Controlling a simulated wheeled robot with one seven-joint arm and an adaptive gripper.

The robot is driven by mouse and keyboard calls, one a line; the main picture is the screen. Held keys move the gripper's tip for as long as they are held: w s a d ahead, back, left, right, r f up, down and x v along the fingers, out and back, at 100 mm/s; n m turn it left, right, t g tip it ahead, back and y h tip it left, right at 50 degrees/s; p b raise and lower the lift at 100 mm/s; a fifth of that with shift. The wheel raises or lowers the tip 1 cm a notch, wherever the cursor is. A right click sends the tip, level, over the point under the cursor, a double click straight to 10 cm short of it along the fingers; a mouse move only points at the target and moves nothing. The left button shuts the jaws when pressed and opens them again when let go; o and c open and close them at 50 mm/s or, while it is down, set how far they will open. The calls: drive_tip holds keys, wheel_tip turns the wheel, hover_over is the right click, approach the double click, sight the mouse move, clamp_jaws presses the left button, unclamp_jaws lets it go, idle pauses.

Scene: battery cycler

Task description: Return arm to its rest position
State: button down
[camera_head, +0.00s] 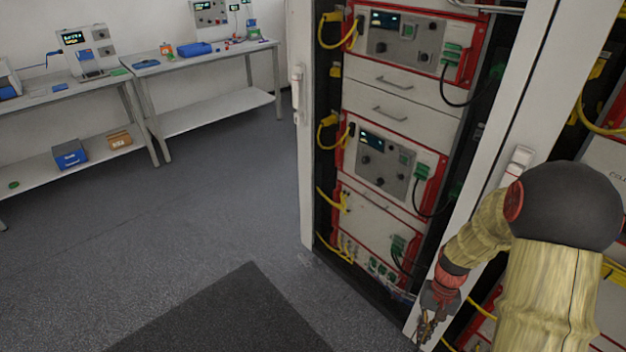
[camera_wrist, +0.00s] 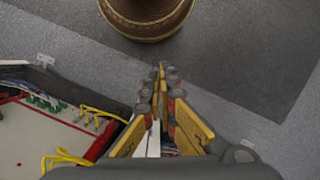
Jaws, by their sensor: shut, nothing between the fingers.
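My arm stands at the right in the head view, in front of the rack, bent at a dark rounded joint. My gripper (camera_head: 428,325) hangs at its lower end, low in front of the cabinet post. In the wrist view my gripper (camera_wrist: 160,72) points away from the camera with its yellow fingers brought together at the tips and nothing between them. The fingertips are small and partly dark in the head view.
The battery cycler rack (camera_head: 395,125) has red-framed modules with yellow and green-black cables close left of my arm. A white cabinet post (camera_head: 490,150) stands beside my arm. A dark mat (camera_head: 225,318) lies on open floor. Workbenches (camera_head: 205,70) with instruments stand at the back left.

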drive_tip(key=s+a+r+n+t, duration=0.1)
drive_tip(key=s+a+r+t, duration=0.2)
drive_tip(key=r, duration=0.8)
drive_tip(key=s+a+r+n+t+h+p, duration=0.1)
drive_tip(key=s+a+r, duration=0.3)
drive_tip(key=r, duration=0.8)
drive_tip(key=s+a+r+n+t, duration=0.2)
drive_tip(key=s+a+r+t, duration=0.2)
drive_tip(key=r, duration=0.8)
drive_tip(key=shift+a+n+t+h+p, duration=0.3)
drive_tip(key=shift+a+p, duration=0.05)
drive_tip(key=shift+a, duration=0.2)
